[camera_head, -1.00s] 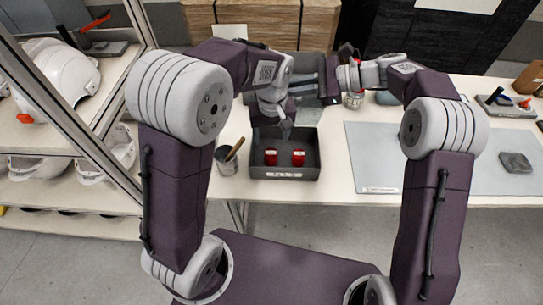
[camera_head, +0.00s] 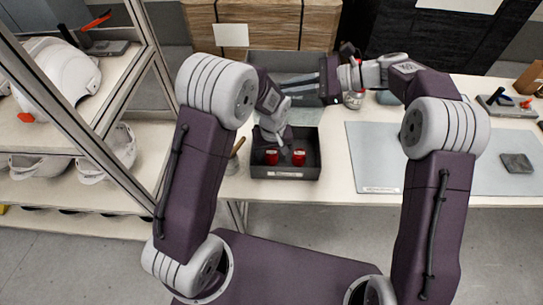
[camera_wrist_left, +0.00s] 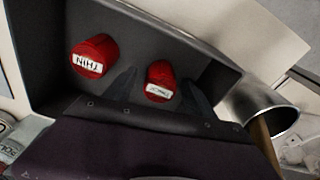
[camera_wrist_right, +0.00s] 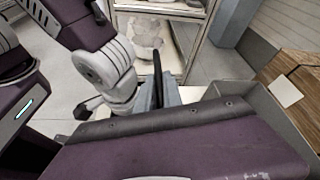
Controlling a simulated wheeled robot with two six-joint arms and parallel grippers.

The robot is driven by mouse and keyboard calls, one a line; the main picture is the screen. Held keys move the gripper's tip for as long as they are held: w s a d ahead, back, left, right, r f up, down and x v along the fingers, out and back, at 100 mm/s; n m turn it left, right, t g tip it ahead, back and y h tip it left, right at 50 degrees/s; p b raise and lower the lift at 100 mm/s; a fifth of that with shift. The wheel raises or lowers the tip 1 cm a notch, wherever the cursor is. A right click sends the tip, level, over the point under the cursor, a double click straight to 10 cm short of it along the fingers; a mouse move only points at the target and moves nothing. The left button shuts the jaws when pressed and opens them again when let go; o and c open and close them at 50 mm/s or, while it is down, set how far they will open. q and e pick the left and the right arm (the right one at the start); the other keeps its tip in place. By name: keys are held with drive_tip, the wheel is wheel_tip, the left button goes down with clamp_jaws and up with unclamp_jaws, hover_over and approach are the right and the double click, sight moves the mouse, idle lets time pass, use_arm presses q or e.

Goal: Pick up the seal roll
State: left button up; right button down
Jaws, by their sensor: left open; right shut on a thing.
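Two red seal rolls with white labels stand in a dark grey bin (camera_head: 285,174). The left roll (camera_head: 271,157) also shows in the left wrist view (camera_wrist_left: 160,76), its label too small to read. The right roll (camera_head: 299,158) shows there (camera_wrist_left: 94,55) with an upside-down label that seems to read THIN. My left gripper (camera_head: 279,146) is open over the bin. In the left wrist view its fingers (camera_wrist_left: 162,78) lie either side of the left roll; their height cannot be told. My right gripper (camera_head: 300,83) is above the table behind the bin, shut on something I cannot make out.
A metal cup (camera_wrist_left: 265,98) with a wooden handle stands beside the bin. A second grey bin (camera_head: 290,60) is behind, near my right gripper. A blue-grey mat (camera_head: 375,160) lies at right. A shelf (camera_head: 40,140) with white helmet shells stands at left.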

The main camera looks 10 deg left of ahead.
sight(274, 155)
use_arm(q)
drive_tip(key=shift+f, duration=0.2)
clamp_jaws()
wheel_tip(274, 155, up, 12)
drive_tip(key=d, duration=0.1)
drive_tip(key=s+d, duration=1.2)
drive_tip(key=d, duration=0.2)
drive_tip(key=shift+s+d+f, duration=0.2)
drive_tip(key=shift+s+d, duration=0.1)
drive_tip(key=shift+s, duration=0.05)
drive_tip(key=c, duration=0.9)
unclamp_jaws()
drive_tip(key=c, duration=0.4)
drive_tip(key=shift+o, duration=0.2)
wheel_tip(274, 155, up, 6)
